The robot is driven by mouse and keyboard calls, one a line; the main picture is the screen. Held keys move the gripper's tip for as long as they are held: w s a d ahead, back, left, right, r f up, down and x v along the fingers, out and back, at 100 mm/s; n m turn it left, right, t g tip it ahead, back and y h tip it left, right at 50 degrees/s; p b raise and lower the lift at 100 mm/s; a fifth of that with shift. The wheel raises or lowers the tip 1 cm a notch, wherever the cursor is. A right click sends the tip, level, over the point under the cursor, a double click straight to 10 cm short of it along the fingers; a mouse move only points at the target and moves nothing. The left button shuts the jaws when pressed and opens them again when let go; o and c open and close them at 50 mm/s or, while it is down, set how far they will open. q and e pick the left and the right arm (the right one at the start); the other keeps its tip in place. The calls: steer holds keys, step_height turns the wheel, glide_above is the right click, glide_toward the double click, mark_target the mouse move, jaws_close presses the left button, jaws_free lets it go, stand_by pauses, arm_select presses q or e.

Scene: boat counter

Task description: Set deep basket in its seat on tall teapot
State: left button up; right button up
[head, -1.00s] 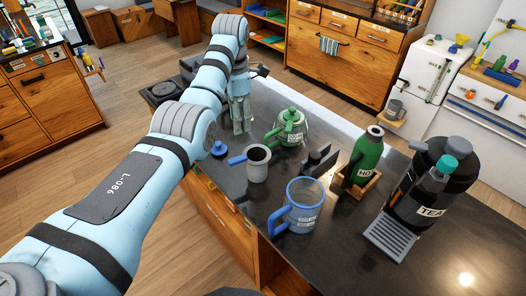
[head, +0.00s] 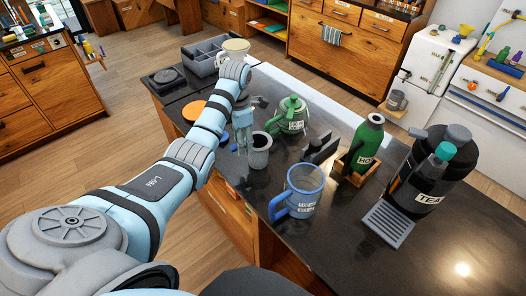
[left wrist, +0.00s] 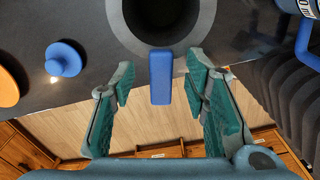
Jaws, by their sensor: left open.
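The deep basket appears to be the grey, cup-like vessel with a blue handle (head: 259,156); it stands on the dark counter. The left wrist view shows its round dark opening and blue handle (left wrist: 161,76). My left gripper (head: 243,147) is low beside it, with its green fingers open on either side of the handle, apart from it. The tall teapot seems to be the clear blue-rimmed pot with a blue handle (head: 304,192), in front and to the right of the basket, standing upright. My right gripper is not in view.
A green teapot (head: 291,117) stands behind the basket. A dark holder (head: 319,147), a green bottle (head: 367,143) in a wooden stand and a black tea dispenser (head: 432,175) are to the right. A blue knobbed lid (left wrist: 65,58) and an orange disc (left wrist: 8,85) lie left.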

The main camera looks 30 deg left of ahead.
arm_select(q)
steer(key=shift+s, duration=0.15)
steer(key=shift+c, duration=1.2)
jaws_close()
steer(key=shift+r, duration=0.1)
